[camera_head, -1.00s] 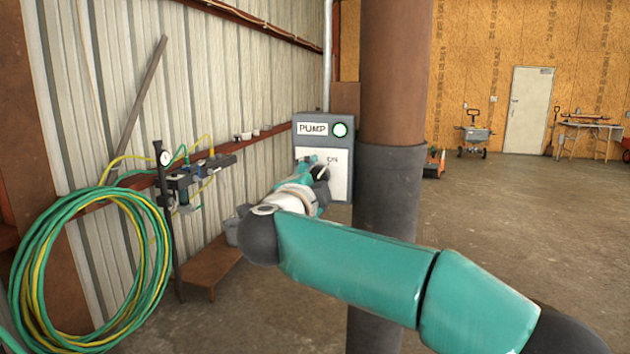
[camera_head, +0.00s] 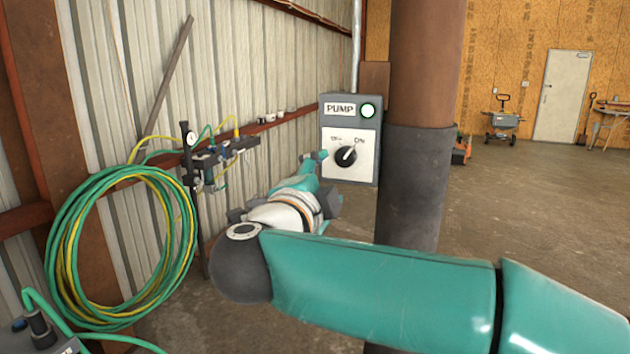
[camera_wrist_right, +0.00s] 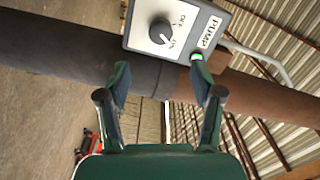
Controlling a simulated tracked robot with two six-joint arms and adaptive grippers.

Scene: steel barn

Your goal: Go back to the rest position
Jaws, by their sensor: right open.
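The grey pump box (camera_head: 326,110) with a white dial plate stands left of the brown column in the head view. Its black knob (camera_head: 346,156) points toward ON, and its green lamp (camera_head: 368,110) is lit. The box also shows, turned sideways, in the right wrist view (camera_wrist_right: 134,34), with its knob (camera_wrist_right: 160,30) in plain sight. My right gripper (camera_head: 318,163) is in front of and below left of the knob, apart from it. In the right wrist view its two fingers (camera_wrist_right: 161,82) are spread and empty. My left gripper does not show.
The brown column (camera_head: 420,60) with a dark grey sleeve stands close behind my right arm. Coiled green and yellow hoses (camera_head: 75,245) hang at the left by the corrugated wall. A gauge and valve assembly (camera_head: 215,160) sits on the wall rail. Open floor lies to the right.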

